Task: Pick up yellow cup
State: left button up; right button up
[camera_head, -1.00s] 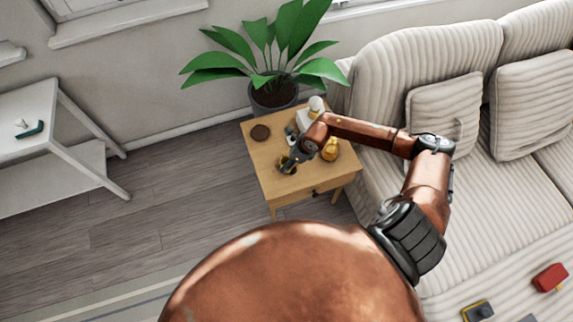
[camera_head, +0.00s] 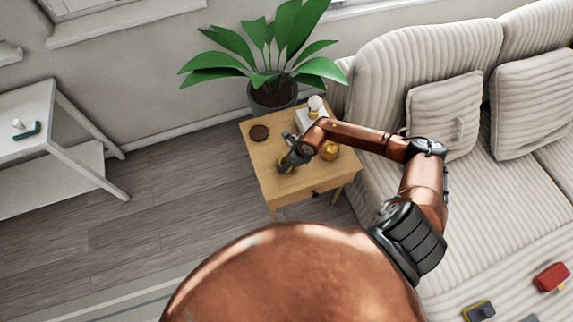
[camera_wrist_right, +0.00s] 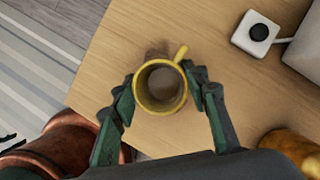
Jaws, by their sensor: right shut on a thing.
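The yellow cup (camera_wrist_right: 143,97) is in the right wrist view, seen from above into its open top, with its handle toward the upper right. My right gripper (camera_wrist_right: 160,84) is shut on it, one finger on each side. In the head view my right gripper (camera_head: 287,161) is over the front left part of the small wooden side table (camera_head: 268,184), and it mostly hides the cup. A dark smudge like a shadow lies on the wood beside the cup; I cannot tell exactly how high the cup is. My left gripper is not in view.
A golden rounded object (camera_head: 330,152) stands right of the gripper. A white box-like item (camera_head: 304,120) and a dark round coaster (camera_head: 260,132) are at the table's back. A potted plant (camera_head: 272,92) stands behind, a sofa (camera_head: 385,85) to the right.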

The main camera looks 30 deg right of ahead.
jog(key=c, duration=0.4)
